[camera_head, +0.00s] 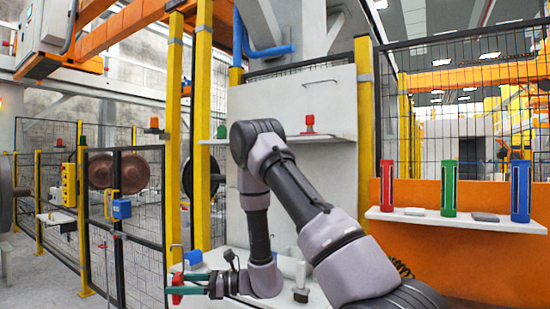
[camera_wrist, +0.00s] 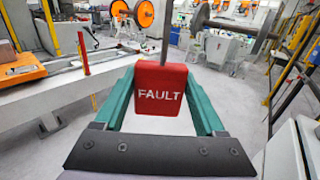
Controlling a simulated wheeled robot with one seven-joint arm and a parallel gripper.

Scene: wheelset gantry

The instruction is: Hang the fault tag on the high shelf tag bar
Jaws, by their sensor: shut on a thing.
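The red fault tag (camera_wrist: 160,100), lettered FAULT, sits between the green jaws of my gripper (camera_wrist: 160,84) in the wrist view. A thin grey stem (camera_wrist: 167,35) rises from its top. In the head view my gripper (camera_head: 186,285) is low, left of the lower bench, shut on the tag (camera_head: 177,287); a thin hook (camera_head: 177,248) shows above it. The high shelf (camera_head: 325,138) is on the white panel, up and right of my gripper. A thin dark bar (camera_head: 320,83) sticks out from the panel above this shelf; I cannot tell for sure that it is the tag bar.
A red knobbed piece (camera_head: 309,123) stands on the high shelf, and a green one (camera_head: 221,131) at its left end. Yellow posts (camera_head: 173,130) and mesh fencing (camera_head: 140,230) stand left. A right-hand shelf (camera_head: 460,220) holds red, green and blue holders.

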